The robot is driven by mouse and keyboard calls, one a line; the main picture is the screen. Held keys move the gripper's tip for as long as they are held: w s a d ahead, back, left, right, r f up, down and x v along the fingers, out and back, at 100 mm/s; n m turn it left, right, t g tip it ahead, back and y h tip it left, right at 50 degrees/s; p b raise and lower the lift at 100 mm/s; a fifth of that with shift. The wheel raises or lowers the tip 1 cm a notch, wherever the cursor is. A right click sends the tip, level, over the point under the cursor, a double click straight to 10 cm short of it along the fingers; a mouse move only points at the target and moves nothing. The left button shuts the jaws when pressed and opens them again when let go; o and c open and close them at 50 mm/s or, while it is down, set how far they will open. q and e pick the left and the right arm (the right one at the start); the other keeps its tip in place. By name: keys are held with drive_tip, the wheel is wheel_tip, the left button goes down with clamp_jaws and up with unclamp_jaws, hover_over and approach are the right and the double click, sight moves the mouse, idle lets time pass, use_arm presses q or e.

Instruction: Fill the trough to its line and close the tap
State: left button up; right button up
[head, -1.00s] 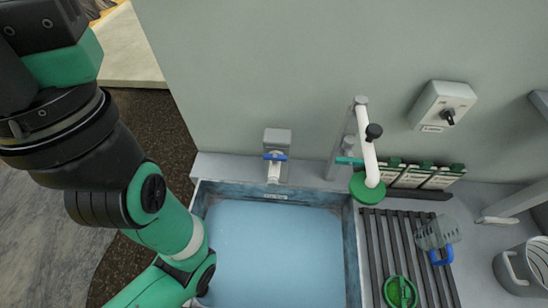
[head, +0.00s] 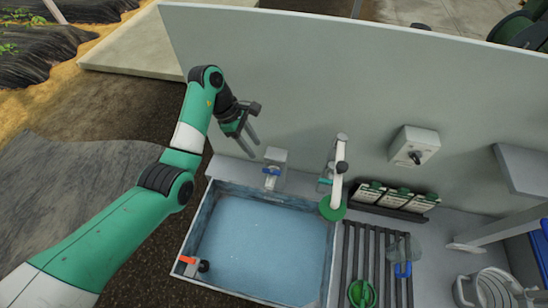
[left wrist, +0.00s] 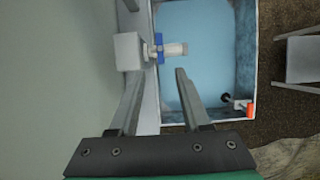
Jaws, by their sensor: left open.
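The trough (head: 330,262) is a grey rectangular basin holding blue water (head: 262,245). The tap (head: 272,172), with a blue handle and short pale spout, is on a grey box at the trough's back edge. It also shows in the left wrist view (left wrist: 160,48). I cannot make out a running stream or the fill line. My left gripper (head: 252,148) is open and empty, above and left of the tap, apart from it. In the left wrist view its fingers (left wrist: 158,98) point toward the tap and trough. My right gripper is out of view.
An orange-handled fitting (head: 188,260) is at the trough's front left corner. A white pipe with a green disc (head: 333,208) stands right of the tap. A slatted rack (head: 345,250) holds a green item (head: 361,293) and a clear blue-handled jug (head: 403,252). The back wall (head: 330,90) is close behind.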

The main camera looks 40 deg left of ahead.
sight(271, 171)
use_arm(q)
drive_tip(key=b+x, duration=0.5)
drive_tip(key=x, duration=0.7)
clamp_jaws()
drive_tip(key=shift+r, duration=0.1)
